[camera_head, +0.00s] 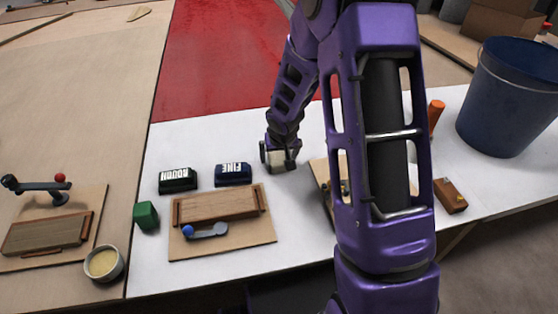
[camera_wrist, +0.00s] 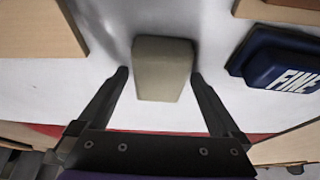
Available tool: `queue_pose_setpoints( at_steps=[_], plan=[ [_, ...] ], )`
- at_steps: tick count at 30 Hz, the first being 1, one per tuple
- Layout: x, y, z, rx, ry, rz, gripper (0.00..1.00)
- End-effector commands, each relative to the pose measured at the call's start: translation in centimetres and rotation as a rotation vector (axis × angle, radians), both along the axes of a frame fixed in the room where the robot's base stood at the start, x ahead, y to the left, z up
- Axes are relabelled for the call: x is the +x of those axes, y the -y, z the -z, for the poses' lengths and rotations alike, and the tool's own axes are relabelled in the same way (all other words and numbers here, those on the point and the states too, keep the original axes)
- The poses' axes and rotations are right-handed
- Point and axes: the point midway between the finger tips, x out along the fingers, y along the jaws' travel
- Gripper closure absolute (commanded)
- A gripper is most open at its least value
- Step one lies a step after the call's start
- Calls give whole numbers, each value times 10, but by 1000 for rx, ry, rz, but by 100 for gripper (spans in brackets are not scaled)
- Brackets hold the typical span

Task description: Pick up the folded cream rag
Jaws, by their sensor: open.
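The folded cream rag (camera_wrist: 162,68) is a small blocky cream piece on the white table. In the wrist view it lies between and slightly beyond the tips of my open gripper (camera_wrist: 160,75), with a gap at each side. In the head view my gripper (camera_head: 281,155) points down over the rag (camera_head: 280,160), with one finger on each side. The gripper hides part of the rag there. I cannot tell how far the fingertips are above the table.
Left of the rag stand a navy block marked FINE (camera_head: 233,174) and a black block marked ROUGH (camera_head: 177,180). A wooden board (camera_head: 222,243) lies in front. A blue bucket (camera_head: 507,98) and a small brown block (camera_head: 450,195) are at right. My arm hides part of the table.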

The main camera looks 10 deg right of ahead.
Motion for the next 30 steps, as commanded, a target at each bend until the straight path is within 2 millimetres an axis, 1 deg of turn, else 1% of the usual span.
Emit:
queue_pose_setpoints(
  at_steps=[2,3,5,6,8,9,11,12,16,22,24,26,30],
  plan=[
    [0,0,-1,0,0,0,0],
    [0,0,-1,0,0,0,2],
    [0,0,-1,0,0,0,13],
    [0,0,-1,0,0,0,20],
    [0,0,-1,0,0,0,31],
    [0,0,-1,0,0,0,38],
    [0,0,-1,0,0,0,49],
    [0,0,-1,0,0,0,56],
    [0,0,-1,0,0,0,79],
    [0,0,-1,0,0,0,80],
    [0,0,-5,0,1,0,80],
    [0,1,-11,-1,2,1,80],
    [1,1,-38,0,4,2,80]
  ],
)
